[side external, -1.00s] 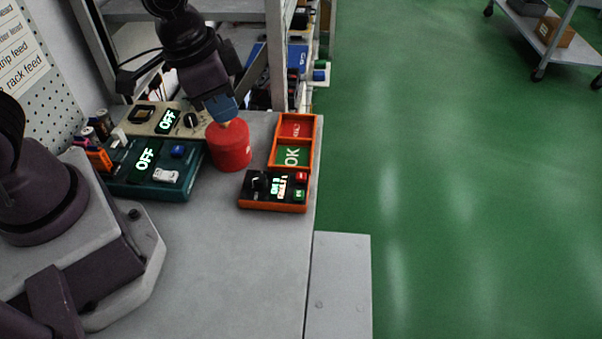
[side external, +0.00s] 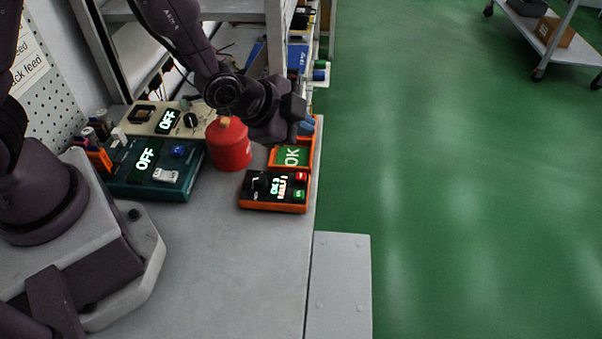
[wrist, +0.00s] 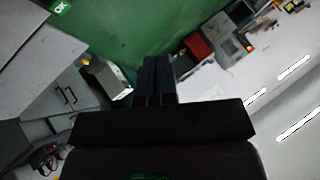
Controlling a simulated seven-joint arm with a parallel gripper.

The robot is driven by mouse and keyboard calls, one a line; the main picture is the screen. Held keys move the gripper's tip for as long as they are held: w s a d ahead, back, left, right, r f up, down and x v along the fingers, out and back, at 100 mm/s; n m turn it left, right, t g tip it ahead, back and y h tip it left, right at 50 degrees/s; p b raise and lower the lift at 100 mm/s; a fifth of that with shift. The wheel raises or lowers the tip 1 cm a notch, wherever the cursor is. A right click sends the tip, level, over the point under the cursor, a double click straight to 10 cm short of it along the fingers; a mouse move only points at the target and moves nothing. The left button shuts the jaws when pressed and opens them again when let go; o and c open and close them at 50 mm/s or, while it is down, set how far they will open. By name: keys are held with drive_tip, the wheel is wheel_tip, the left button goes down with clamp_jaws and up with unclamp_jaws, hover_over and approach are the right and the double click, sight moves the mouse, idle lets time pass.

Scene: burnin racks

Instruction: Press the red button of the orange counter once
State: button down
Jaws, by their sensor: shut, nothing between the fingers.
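The orange counter (side external: 273,207) lies on the bench near its right edge, with a black face and a lit display. Its red button (side external: 301,176) is at the upper right of the face, above a green button (side external: 299,195). A dark knob is at the left of the face. My gripper (side external: 307,126) is shut and empty, beyond the counter over the far part of the orange tray, apart from the red button. Its closed dark fingers also show in the wrist view (wrist: 154,75). I cannot tell its exact height.
The orange two-part tray (side external: 317,150) stands behind the counter, its near part marked OK. A red canister (side external: 230,147) stands to the left. A teal box (side external: 150,188) and a beige box (side external: 146,119) both read OFF. The front bench is clear.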

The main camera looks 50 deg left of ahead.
sight(301, 177)
drive_tip(key=shift+f, duration=0.1)
drive_tip(key=shift+f, duration=4.3)
drive_tip(key=shift+f, duration=0.1)
drive_tip(key=shift+f, duration=0.3)
drive_tip(key=shift+f, duration=0.45)
drive_tip(key=shift+r, duration=0.9)
drive_tip(key=shift+r, duration=2.5)
